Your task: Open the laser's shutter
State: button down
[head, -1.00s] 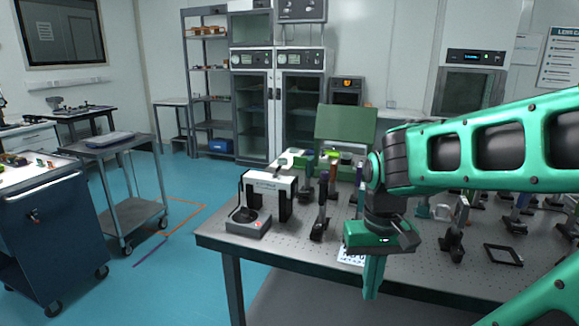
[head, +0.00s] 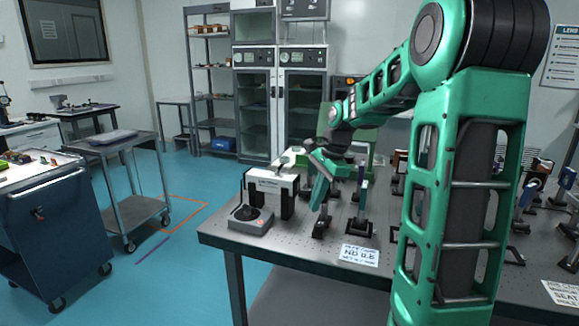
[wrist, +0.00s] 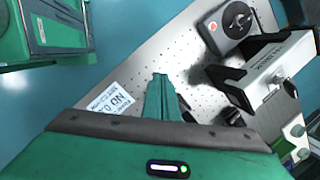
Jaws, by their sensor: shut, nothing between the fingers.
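The white laser housing (head: 272,180) with black ends stands at the left end of the optical table (head: 300,258). It shows at the right in the wrist view (wrist: 262,78), with a small silver part on its near face. A grey box (head: 250,220) with a black round top and a red button sits in front of it; it is also at the upper right in the wrist view (wrist: 228,25). My gripper (head: 317,203) is shut and empty, just right of the laser. Its fingertips (wrist: 160,76) point over bare tabletop, apart from laser and box. I cannot tell the shutter's state.
Black-based optic posts (head: 359,222) stand close right of my gripper. A printed card (head: 359,255) lies near the front edge, also seen in the wrist view (wrist: 110,103). A grey cart (head: 118,165) and a blue cabinet (head: 50,225) stand left across clear floor.

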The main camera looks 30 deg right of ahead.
aim_at(281, 166)
jog(key=w+d+r+m+t+y, duration=0.1)
jog(key=w+d+r+m, duration=0.2)
jog(key=w+d+r+m+t+y, duration=0.1)
jog(key=w+d+r+m+t, duration=0.1)
jog(key=w+d+r, duration=0.1)
jog(key=w+d+r+m+t+y, duration=0.1)
jog(key=w+d+r+m+t, duration=0.1)
jog(key=w+d+r+m, duration=0.1)
jog(key=shift+w+d+r+m, duration=0.3)
jog(key=shift+d+r, duration=0.2)
jog(key=shift+d, duration=0.1)
jog(key=x, duration=1)
jog(key=shift+a, duration=0.25)
jog(key=shift+w+a+r, duration=0.6)
jog(key=shift+w+a, duration=0.05)
jog(key=shift+w, duration=0.1)
jog(key=shift+w+a+r, duration=0.1)
jog(key=shift+w+r, duration=0.05)
jog(key=shift+w, duration=0.15)
jog(key=shift+w+a+r, duration=0.25)
